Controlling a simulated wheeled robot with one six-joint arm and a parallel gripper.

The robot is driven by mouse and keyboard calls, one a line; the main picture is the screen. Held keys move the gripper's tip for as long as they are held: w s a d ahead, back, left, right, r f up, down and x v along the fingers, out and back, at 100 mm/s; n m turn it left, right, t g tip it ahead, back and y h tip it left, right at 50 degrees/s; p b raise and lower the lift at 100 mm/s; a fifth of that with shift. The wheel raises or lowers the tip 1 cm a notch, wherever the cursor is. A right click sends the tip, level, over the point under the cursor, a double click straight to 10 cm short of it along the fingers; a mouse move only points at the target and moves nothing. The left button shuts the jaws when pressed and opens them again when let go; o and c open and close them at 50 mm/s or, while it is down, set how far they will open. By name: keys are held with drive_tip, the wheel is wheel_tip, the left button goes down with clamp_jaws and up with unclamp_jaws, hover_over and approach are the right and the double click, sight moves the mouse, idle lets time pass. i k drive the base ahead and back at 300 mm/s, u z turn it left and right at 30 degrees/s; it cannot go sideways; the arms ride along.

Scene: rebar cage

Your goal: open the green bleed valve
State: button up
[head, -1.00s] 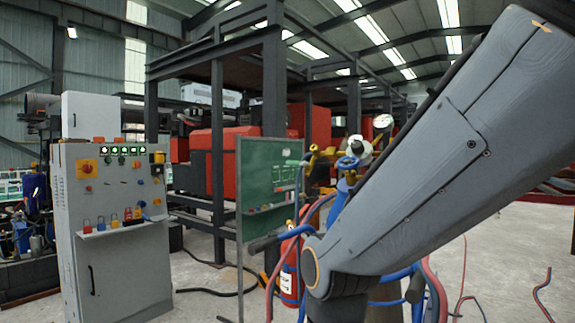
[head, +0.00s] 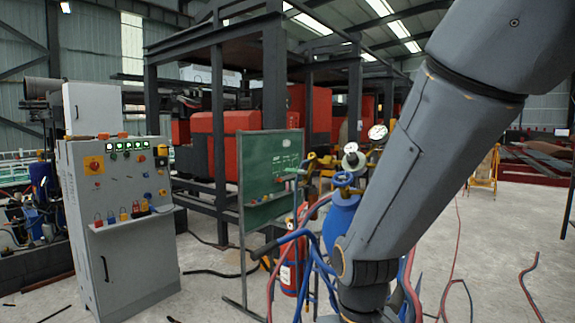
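A blue gas cylinder (head: 340,218) stands partly hidden behind my arm. A blue handwheel (head: 343,179) sits at its top, with a round gauge (head: 377,132) and brass-coloured fittings (head: 312,161) above. A small teal-green piece (head: 290,176) shows left of the fittings, in front of the green board; I cannot tell whether it is the green bleed valve. No green valve is clear elsewhere. My arm crosses the right side of the head view and covers what lies behind it. My gripper is not visible.
A grey control cabinet (head: 122,225) with buttons and padlocks stands at the left. A green board (head: 262,190) stands on a frame at the middle. A red extinguisher (head: 290,275) is beside the cylinder. Hoses (head: 527,285) lie on the floor. Open floor (head: 500,235) shows at right.

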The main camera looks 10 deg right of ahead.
sight(293, 171)
drive_tip(key=u, duration=1.5)
drive_tip(key=i, duration=2.3)
drive_tip(key=z, duration=3)
